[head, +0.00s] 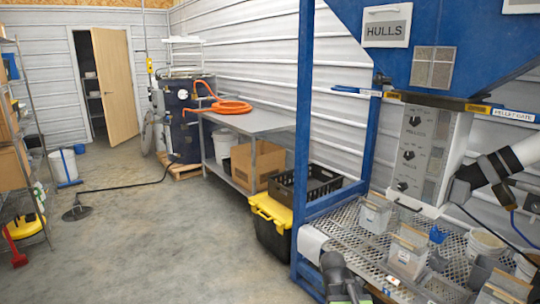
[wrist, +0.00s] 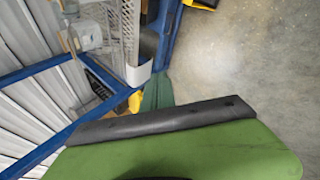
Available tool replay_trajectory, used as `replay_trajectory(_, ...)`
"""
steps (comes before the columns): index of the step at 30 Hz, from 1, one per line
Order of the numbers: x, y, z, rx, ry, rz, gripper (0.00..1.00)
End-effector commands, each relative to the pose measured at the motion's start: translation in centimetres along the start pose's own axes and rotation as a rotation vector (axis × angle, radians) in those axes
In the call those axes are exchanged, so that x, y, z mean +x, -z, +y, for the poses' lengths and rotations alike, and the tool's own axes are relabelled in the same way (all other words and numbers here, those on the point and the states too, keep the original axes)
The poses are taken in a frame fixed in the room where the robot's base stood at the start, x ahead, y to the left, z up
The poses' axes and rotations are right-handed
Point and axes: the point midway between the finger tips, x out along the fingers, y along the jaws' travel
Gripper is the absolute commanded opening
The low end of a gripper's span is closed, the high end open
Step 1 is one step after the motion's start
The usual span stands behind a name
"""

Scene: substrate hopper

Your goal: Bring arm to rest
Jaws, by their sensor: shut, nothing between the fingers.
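My gripper (wrist: 165,118) fills the lower part of the wrist view as a broad green piece with a dark edge strip. It is shut and holds nothing. A darker green piece shows just beyond the strip; I cannot tell what it is. In the head view, a dark part of my arm (head: 343,275) shows at the bottom edge, in front of the blue hopper frame (head: 303,120) and beside the mesh shelf (head: 345,232). The gripper's fingertips cannot be made out there.
The mesh shelf carries several grey bins (head: 375,213) and a white bucket (head: 487,245). A black tote with a yellow lid (head: 271,212) stands left of the frame. A steel table (head: 245,121) is behind. The concrete floor (head: 165,235) at left is mostly open, with a cable across it.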

Motion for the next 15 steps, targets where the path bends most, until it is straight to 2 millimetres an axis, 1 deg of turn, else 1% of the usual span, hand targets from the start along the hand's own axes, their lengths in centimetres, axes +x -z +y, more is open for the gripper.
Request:
replay_trajectory(1, -0.8, 0.7, -3.3, 0.142, 0.108, -0.006, 0.0)
replay_trajectory(3, -1.9, 0.7, -7.5, 0.372, 0.265, -0.054, 0.0)
replay_trajectory(6, -3.6, 0.2, -11.9, 0.641, 0.437, -0.157, 0.0)
replay_trajectory(9, -5.6, -0.1, -15.1, 0.856, 0.56, -0.284, 0.0)
replay_trajectory(12, -7.0, -0.6, -16.9, 1.043, 0.612, -0.424, 0.0)
replay_trajectory(13, -7.0, -0.7, -17.0, 1.101, 0.604, -0.451, 0.0)
replay_trajectory(14, -8.6, -0.6, -15.6, 1.101, 0.601, -0.448, 0.0)
replay_trajectory(15, -9.8, -0.5, -14.5, 1.097, 0.601, -0.445, 0.0)
